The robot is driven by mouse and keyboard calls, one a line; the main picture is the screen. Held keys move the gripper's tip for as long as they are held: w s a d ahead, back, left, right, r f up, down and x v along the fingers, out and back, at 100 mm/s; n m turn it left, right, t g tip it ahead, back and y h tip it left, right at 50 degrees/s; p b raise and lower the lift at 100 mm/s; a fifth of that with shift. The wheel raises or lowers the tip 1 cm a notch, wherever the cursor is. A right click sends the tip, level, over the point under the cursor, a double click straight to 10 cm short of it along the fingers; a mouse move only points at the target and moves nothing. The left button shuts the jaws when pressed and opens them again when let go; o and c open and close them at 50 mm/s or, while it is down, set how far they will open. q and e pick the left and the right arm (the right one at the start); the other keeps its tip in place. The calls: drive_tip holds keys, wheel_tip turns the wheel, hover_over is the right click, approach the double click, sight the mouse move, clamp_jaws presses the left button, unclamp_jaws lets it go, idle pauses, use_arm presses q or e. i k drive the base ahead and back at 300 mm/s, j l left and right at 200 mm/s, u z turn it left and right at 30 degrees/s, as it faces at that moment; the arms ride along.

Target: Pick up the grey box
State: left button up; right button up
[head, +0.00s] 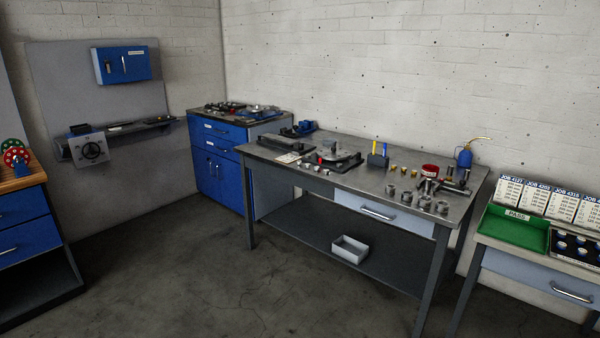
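The grey box (350,249) is a small, light grey, open-topped box. It sits on the dark lower shelf (310,236) of the grey workbench, near the shelf's front edge. It looks empty from here, though its bottom is only partly visible. Neither of my grippers shows in the head view.
The workbench top (280,152) above carries metal parts, a pen holder (377,161) and a blue oil can (465,157). Its front legs (434,280) flank the shelf. A side table with a green tray (515,231) stands right. The concrete floor (200,280) in front is clear.

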sight(354, 250)
drive_tip(key=i+j+z, duration=0.1)
drive_tip(key=i+z, duration=0.2)
drive_tip(key=i, duration=0.2)
drive_tip(key=i+j+z, duration=0.3)
drive_tip(key=i, duration=0.25)
drive_tip(key=i+j+z, duration=0.3)
drive_tip(key=i, duration=0.2)
